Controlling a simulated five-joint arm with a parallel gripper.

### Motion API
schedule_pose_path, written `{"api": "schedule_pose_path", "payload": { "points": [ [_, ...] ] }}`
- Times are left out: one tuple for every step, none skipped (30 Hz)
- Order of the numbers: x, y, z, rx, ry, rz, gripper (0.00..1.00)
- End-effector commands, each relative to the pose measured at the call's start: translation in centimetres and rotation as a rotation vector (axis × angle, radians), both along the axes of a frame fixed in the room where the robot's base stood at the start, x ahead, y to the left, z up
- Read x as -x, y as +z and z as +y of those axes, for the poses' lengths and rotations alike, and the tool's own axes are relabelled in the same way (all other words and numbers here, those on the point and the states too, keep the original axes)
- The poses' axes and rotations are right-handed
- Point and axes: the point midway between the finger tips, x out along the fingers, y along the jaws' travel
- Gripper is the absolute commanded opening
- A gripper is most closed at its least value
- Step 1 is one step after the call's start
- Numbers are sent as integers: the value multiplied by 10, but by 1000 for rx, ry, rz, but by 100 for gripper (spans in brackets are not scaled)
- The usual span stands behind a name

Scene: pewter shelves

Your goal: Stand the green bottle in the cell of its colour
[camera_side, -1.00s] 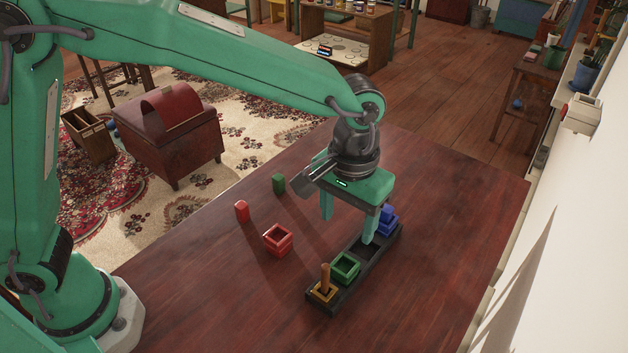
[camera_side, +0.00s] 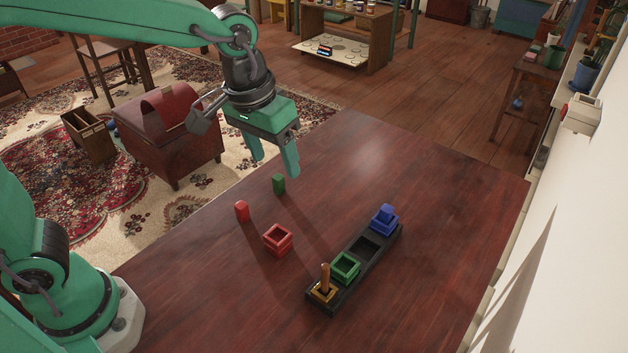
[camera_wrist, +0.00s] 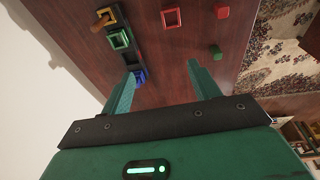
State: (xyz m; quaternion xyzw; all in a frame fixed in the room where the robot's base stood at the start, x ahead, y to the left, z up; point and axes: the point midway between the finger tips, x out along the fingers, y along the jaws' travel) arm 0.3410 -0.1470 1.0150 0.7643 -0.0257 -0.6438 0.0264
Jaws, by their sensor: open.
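The green bottle (camera_side: 279,184) stands upright on the table, towards its far left edge. It also shows in the wrist view (camera_wrist: 216,51), to the right of my fingers. The green cell (camera_side: 346,267) is a square frame in the dark rack and looks empty; the wrist view shows it too (camera_wrist: 119,40). My gripper (camera_side: 275,167) is open and empty, pointing down, above and close to the green bottle in the side view. In the wrist view the bottle is outside the gap between my fingers (camera_wrist: 162,70).
A red bottle (camera_side: 242,211) and a loose red cell (camera_side: 278,239) stand on the table. The dark rack (camera_side: 367,246) has a bare slot between the green and blue cells. A brown bottle (camera_side: 325,276) stands in the yellow cell, a blue one (camera_side: 386,212) in the blue cell.

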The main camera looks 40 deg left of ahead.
Motion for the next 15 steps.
{"api": "schedule_pose_path", "payload": {
  "points": [
    [6,6,14,5,7,-23,61],
    [9,9,21,6,7,-36,61],
    [14,12,30,7,8,-51,61],
    [18,14,37,7,7,-63,61],
    [22,16,44,7,8,-74,61],
    [27,18,53,6,8,-90,61],
    [31,19,59,6,9,-102,61],
    [35,20,65,5,9,-114,61],
    [41,22,73,3,10,-130,61],
    [46,23,79,1,11,-143,61],
    [50,23,84,-1,12,-155,61],
    [57,24,92,-5,13,-170,61],
    [61,24,97,-8,13,-183,61],
    [66,24,102,-11,13,-194,61],
    [72,24,109,-16,14,-211,61]
  ]
}}
